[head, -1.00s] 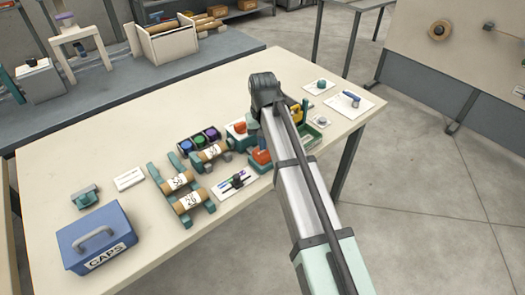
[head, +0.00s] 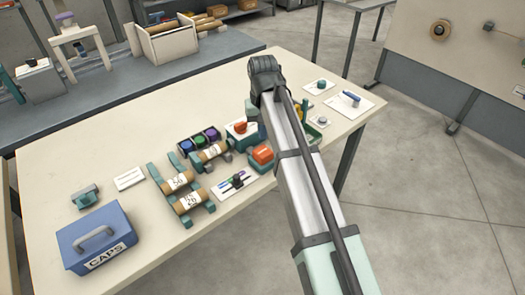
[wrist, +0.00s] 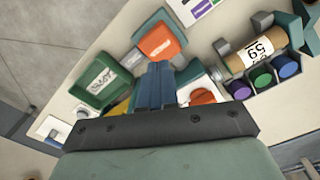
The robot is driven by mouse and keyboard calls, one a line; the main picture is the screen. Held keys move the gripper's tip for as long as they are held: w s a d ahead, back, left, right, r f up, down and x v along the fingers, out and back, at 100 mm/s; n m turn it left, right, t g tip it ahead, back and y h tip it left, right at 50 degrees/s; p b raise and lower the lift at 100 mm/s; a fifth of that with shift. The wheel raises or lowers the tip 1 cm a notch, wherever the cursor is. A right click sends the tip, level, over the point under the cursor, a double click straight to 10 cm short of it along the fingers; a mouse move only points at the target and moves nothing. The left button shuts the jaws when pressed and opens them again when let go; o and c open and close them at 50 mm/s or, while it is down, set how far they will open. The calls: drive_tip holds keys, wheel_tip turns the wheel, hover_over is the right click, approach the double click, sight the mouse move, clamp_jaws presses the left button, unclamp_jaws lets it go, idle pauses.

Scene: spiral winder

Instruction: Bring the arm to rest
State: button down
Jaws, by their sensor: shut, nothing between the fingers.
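My arm (head: 292,165) reaches out over the cream table (head: 110,150), its dark far joint above the table's right part. My gripper (wrist: 158,68) shows in the wrist view as two blue fingers pressed together, with nothing between them. The fingers point over the space between an orange-topped teal unit (wrist: 158,42) and a white unit with an orange knob (wrist: 203,97). I cannot tell their height above the table. In the head view the fingers are hidden behind my arm.
A green tray (wrist: 101,82) and a yellow object (wrist: 119,110) lie beside the fingers. Labelled rolls (head: 189,200) rest on teal stands, near blue, green and purple caps (head: 200,140). A blue CAPS box (head: 98,240) stands at the front left. The table's back left is clear.

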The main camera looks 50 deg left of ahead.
idle(0.3)
drive_tip(key=w+d+f+m, duration=0.2)
drive_tip(key=w+d+f, duration=0.45)
drive_tip(key=d, duration=0.25)
drive_tip(key=w+d+f+m, duration=0.1)
drive_tip(key=w+d+f, duration=0.4)
drive_tip(key=w+d, duration=0.3)
drive_tip(key=w+d+f+m, duration=0.2)
drive_tip(key=w+d+f, duration=0.4)
drive_tip(key=d, duration=0.4)
drive_tip(key=w+d+f+m, duration=0.1)
drive_tip(key=d+f+m, duration=0.35)
drive_tip(key=d, duration=1.05)
drive_tip(key=d+f+m, duration=0.1)
drive_tip(key=d+f, duration=0.7)
drive_tip(key=d, duration=0.7)
drive_tip(key=s+d+f+m, duration=0.2)
drive_tip(key=s+d+f, duration=0.15)
drive_tip(key=d, duration=0.75)
drive_tip(key=s+f+g, duration=0.3)
drive_tip(key=s+f, duration=0.7)
drive_tip(key=s, duration=0.5)
drive_tip(key=s+f+g, duration=0.3)
drive_tip(key=s+f, duration=0.7)
drive_tip(key=s, duration=0.5)
drive_tip(key=shift+s+f+g, duration=0.2)
drive_tip(key=shift+s+g, duration=0.1)
drive_tip(key=shift+g, duration=0.1)
